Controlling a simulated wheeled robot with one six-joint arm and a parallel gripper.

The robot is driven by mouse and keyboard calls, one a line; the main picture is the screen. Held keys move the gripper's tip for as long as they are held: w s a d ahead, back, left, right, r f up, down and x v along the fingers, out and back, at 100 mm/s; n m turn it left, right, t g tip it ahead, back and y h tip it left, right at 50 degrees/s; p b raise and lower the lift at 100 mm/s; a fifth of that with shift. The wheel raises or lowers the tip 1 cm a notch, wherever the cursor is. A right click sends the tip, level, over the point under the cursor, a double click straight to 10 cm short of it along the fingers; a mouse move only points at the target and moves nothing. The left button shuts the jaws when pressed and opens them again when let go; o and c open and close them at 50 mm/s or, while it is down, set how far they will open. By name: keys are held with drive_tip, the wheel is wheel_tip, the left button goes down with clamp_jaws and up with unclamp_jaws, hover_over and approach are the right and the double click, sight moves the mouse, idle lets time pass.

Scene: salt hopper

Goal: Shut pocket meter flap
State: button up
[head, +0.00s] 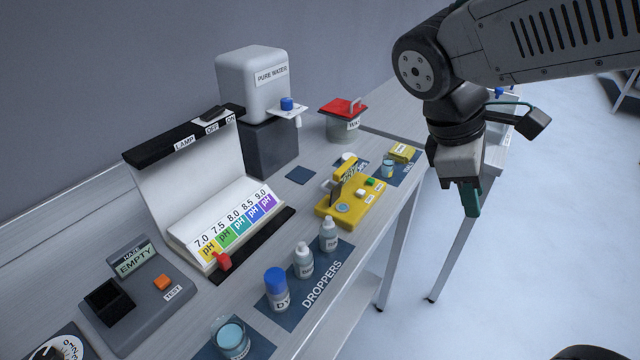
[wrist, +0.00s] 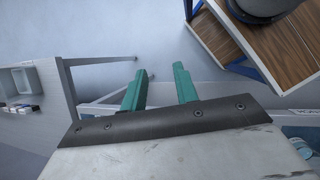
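The yellow pocket meter (head: 372,212) lies on the bench right of the pH colour chart, with small white and green buttons and a round pale spot on top. Its yellow flap (head: 347,172) stands raised at the back of the body, tilted up with a dark inner face. My gripper (head: 470,199) hangs in the air to the right of the meter, beyond the bench's front edge and pointing down. In the wrist view my gripper (wrist: 159,85) shows two green fingers apart with nothing between them. The meter is not seen in the wrist view.
Dropper bottles (head: 304,260) stand on a blue mat in front of the meter. A yellow packet (head: 402,153) and a small cup (head: 388,170) sit behind it. A red-lidded pot (head: 343,118) and the pure water tank (head: 252,85) stand further back. Open floor lies right.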

drive_tip(key=w+a+f+n+t+h, duration=0.2)
drive_tip(key=w+a+f+n+t, duration=0.1)
drive_tip(key=a+n, duration=0.5)
drive_tip(key=w+a+f+n+t+h, duration=0.3)
drive_tip(key=w+a+n, duration=0.3)
drive_tip(key=a, duration=0.4)
drive_tip(key=w+a+f+n+t+h, duration=0.2)
drive_tip(key=w+a+f+n+t, duration=0.1)
drive_tip(key=a+n, duration=0.6)
drive_tip(key=shift+w+a+f+n, duration=0.2)
drive_tip(key=shift+w+f+n, duration=0.1)
drive_tip(key=shift+w+f, duration=0.4)
drive_tip(key=shift+w+d+f, duration=0.1)
drive_tip(key=shift+f, duration=0.05)
drive_tip(key=x, duration=0.7)
drive_tip(key=shift+w+d, duration=0.1)
drive_tip(key=shift+c, duration=0.3)
